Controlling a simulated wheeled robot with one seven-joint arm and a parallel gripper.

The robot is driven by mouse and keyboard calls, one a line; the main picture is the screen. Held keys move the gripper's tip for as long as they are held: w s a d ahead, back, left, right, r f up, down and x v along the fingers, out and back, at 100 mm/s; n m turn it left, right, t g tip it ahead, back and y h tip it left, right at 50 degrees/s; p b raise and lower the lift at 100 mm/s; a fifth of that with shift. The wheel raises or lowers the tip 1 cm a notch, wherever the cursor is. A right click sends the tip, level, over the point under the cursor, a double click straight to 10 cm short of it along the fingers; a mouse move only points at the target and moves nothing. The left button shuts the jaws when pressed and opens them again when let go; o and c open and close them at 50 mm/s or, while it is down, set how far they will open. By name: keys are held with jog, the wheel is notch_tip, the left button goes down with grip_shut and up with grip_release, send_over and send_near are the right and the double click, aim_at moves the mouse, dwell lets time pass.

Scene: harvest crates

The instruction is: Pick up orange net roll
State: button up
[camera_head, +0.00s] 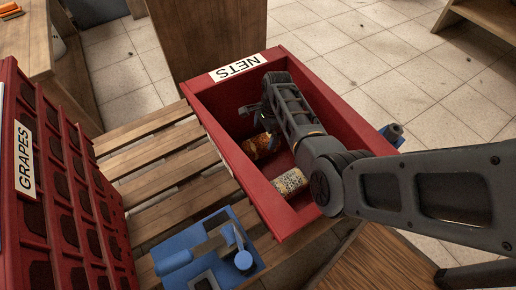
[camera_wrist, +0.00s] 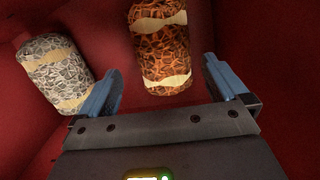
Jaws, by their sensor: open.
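The orange net roll (camera_wrist: 161,45) lies in the red crate labelled NETS (camera_head: 216,125). It has pale bands and an orange-brown net pattern. In the head view the orange roll (camera_head: 257,147) is partly hidden by my arm. My gripper is open and empty, reaching down inside the crate; the head view shows it near the orange roll (camera_head: 262,112).
A white-grey net roll (camera_wrist: 55,73) lies in the same crate, left of my gripper; it also shows in the head view (camera_head: 291,184). The crate walls stand close around.

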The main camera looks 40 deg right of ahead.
aim_at(261, 145)
jog(key=shift+w+a+f+b, duration=0.2)
jog(key=shift+f+b, duration=0.65)
jog(key=shift+f, duration=0.4)
jog(key=shift+w+a+f+b, duration=0.1)
jog(key=shift+a+f+b, duration=0.1)
jog(key=shift+f+b, duration=0.85)
jog(key=shift+w+a+f+b, duration=0.15)
jog(key=shift+f+b, duration=0.45)
jog(key=shift+f, duration=0.85)
jog(key=c, duration=1)
